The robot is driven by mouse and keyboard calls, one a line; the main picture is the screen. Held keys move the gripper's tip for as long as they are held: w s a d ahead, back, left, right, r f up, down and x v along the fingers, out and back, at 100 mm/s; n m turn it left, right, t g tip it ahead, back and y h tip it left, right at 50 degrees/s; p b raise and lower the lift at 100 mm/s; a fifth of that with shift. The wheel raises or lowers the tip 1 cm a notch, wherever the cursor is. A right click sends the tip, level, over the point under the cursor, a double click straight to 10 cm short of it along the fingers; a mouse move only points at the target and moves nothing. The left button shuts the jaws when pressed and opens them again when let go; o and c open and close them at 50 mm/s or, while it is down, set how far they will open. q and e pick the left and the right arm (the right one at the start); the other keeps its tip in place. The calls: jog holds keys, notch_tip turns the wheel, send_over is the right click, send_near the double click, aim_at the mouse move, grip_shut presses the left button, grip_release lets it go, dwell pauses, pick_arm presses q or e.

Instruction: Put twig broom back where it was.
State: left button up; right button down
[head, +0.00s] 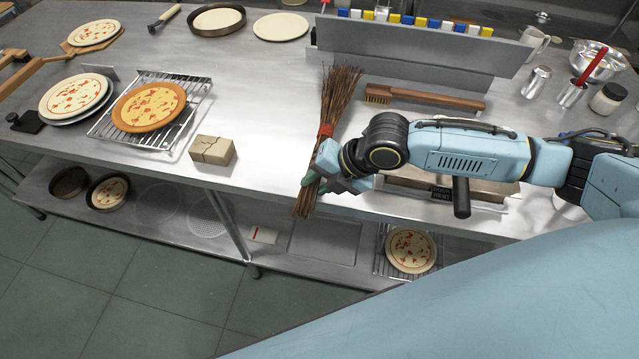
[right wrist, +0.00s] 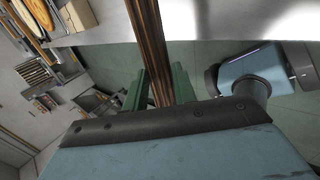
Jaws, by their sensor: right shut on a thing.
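The twig broom (head: 338,95) is a bundle of brown twigs with a red binding. It lies slantwise across the front part of the steel table, with its lower end reaching over the front edge in the head view. My right gripper (head: 318,178) is shut on the broom near its lower part. In the right wrist view the broom (right wrist: 150,50) runs between the green fingers of the right gripper (right wrist: 160,88). My left gripper is not in view.
A wooden brush (head: 425,98) lies right of the broom. A cardboard box (head: 212,150) and a rack with a pizza (head: 149,106) stand left. A grey rack with coloured blocks (head: 420,45) is behind. Bare steel lies between box and broom.

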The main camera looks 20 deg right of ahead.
notch_tip(320, 180, down, 5)
jog(key=shift+r, duration=0.1)
jog(key=c, duration=1.1)
grip_release()
jog(key=v, duration=1.2)
